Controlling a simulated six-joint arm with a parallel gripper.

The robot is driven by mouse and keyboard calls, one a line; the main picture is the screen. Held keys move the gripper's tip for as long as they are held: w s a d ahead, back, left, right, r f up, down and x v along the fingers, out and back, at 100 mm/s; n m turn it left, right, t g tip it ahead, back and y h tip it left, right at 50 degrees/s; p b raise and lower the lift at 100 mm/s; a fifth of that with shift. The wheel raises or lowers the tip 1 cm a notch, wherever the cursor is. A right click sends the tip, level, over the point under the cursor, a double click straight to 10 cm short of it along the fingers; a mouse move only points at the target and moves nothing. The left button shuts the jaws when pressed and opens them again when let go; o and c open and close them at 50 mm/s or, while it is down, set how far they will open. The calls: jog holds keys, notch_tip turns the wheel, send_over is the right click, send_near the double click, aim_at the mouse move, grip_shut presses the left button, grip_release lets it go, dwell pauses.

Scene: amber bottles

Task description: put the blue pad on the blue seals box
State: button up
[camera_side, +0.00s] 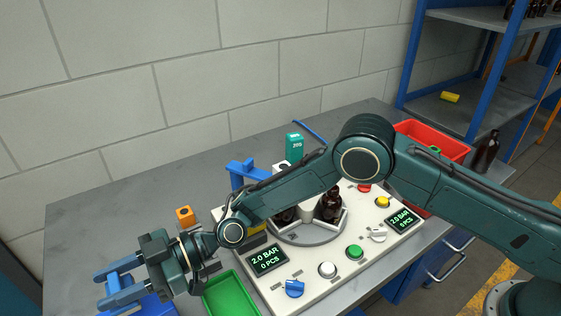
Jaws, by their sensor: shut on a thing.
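My gripper (102,290) is at the lower left, its two blue fingers pointing left. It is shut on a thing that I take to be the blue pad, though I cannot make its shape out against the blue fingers. A blue box-like shape (158,306), perhaps the blue seals box, shows partly below my gripper at the bottom edge. My gripper and the frame edge hide most of it. I cannot tell whether the pad touches it.
A green tray (230,296) lies right of my gripper, an orange block (185,215) behind it. A cream control panel (330,276) with knobs and a bottle turntable fills the middle. A red bin (455,150) is at the right. Table at the left is clear.

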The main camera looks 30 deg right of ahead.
jog(key=shift+f, duration=2.1)
jog(key=shift+f, duration=0.15)
jog(key=o, duration=1.1)
jog(key=shift+c, duration=0.2)
jog(key=shift+r, duration=0.2)
jog(key=d, duration=0.5)
jog(key=shift+d+r, duration=0.1)
notch_tip(320, 180, up, 5)
jog(key=shift+f, duration=0.1)
jog(key=shift+r, duration=0.95)
